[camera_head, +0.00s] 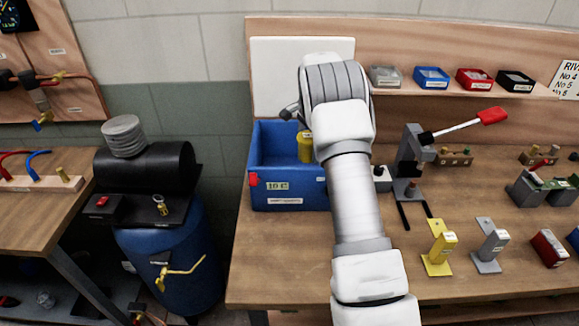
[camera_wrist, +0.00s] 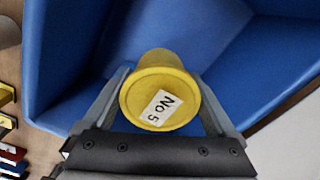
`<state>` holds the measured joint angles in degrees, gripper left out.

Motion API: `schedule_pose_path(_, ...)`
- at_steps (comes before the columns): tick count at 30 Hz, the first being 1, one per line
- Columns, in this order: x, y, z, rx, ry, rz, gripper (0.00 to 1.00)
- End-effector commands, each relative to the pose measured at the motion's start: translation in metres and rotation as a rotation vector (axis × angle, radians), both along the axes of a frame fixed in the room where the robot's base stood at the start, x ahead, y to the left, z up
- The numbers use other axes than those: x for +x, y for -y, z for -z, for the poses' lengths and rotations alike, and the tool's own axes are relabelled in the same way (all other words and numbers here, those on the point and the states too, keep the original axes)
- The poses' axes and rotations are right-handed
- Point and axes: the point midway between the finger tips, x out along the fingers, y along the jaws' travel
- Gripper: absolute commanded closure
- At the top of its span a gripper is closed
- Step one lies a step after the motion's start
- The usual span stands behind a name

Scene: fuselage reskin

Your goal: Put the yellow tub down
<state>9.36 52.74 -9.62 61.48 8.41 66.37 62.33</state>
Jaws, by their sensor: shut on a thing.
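The yellow tub (camera_wrist: 150,92) shows in the wrist view between my gripper's two fingers, with its round end and a "No 5" label facing the camera. My gripper (camera_wrist: 165,100) is shut on it. In the head view the yellow tub (camera_head: 305,147) shows inside the outline of the blue bin (camera_head: 290,201), near its right side. The blue bin's walls (camera_wrist: 60,60) surround the tub in the wrist view. My arm hides my gripper and the right part of the bin in the head view. I cannot tell whether the tub touches the bin floor.
The bin stands at the left of the wooden bench (camera_head: 275,270). A lever press (camera_head: 412,155) with a red handle stands to its right. Small bins, including a blue one (camera_head: 431,77), line the shelf. Yellow (camera_head: 440,248) and grey (camera_head: 489,247) brackets stand at the front right.

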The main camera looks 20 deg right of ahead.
Motion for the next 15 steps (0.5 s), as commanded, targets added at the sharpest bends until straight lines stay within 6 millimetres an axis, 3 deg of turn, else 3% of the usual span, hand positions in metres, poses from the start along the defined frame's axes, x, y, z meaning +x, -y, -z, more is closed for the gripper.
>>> schedule_pose_path(7,0.034,-0.043,0.031,0.000,-0.001,-0.002,0.89)
schedule_pose_path(15,0.047,-0.058,0.044,-0.001,0.001,0.000,0.89)
